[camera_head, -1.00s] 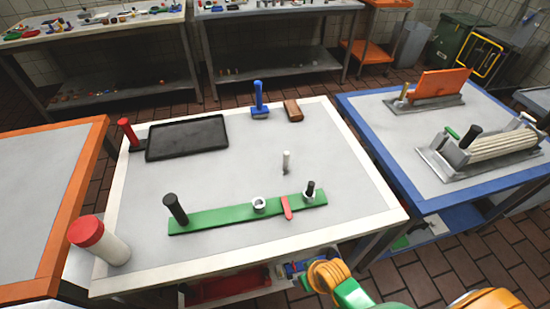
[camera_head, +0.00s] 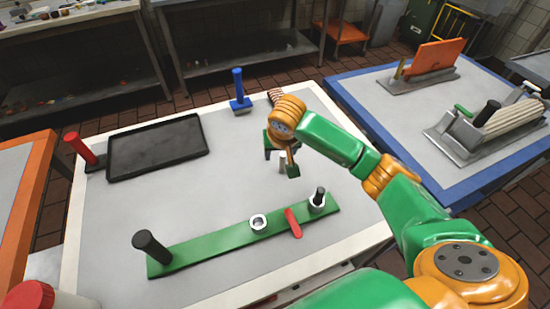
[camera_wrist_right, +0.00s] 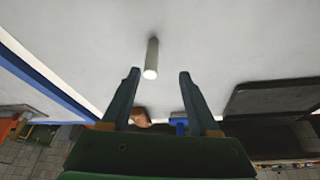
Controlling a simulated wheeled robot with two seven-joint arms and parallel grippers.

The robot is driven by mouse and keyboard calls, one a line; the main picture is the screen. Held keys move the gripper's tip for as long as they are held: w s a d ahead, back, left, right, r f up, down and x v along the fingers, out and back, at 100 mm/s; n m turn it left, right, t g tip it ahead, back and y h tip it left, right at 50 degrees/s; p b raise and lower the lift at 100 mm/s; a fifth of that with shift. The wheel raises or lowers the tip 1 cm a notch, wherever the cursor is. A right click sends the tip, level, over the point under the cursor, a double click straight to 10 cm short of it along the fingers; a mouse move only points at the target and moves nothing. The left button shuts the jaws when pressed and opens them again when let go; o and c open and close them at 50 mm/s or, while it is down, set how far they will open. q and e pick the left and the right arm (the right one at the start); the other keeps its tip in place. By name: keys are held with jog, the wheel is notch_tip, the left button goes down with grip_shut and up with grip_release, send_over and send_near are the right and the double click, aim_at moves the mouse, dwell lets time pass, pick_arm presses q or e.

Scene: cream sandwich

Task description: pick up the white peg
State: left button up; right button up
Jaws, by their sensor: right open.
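The white peg (camera_head: 282,166) stands upright on the white-rimmed table and is partly hidden by my right gripper in the head view. In the right wrist view the peg (camera_wrist_right: 151,56) shows as a pale cylinder, its round end level with the fingertips and closer to the left-hand finger. My right gripper (camera_head: 280,163) is open over the peg, with a finger on either side. Its two dark green fingers also show in the wrist view (camera_wrist_right: 160,74), with nothing held. I cannot tell whether either finger touches the peg. My left gripper is not in view.
A green bar (camera_head: 205,245) with a black handle, a white ring and a red piece lies in front. A black tray (camera_head: 157,147) is at the left. The table's middle is clear.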

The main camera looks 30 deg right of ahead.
aim_at(283, 156)
jog(key=f, duration=0.1)
jog(key=w+d+f, duration=0.1)
jog(key=f, duration=0.1)
jog(key=w+d+f, duration=0.1)
jog(key=f, duration=0.1)
jog(key=shift+d+f, duration=0.2)
jog(key=shift+f, duration=0.05)
jog(key=shift+w+f, duration=0.2)
jog(key=shift+w, duration=0.1)
jog(key=shift+s+r, duration=0.1)
jog(key=shift+s, duration=0.05)
grip_shut()
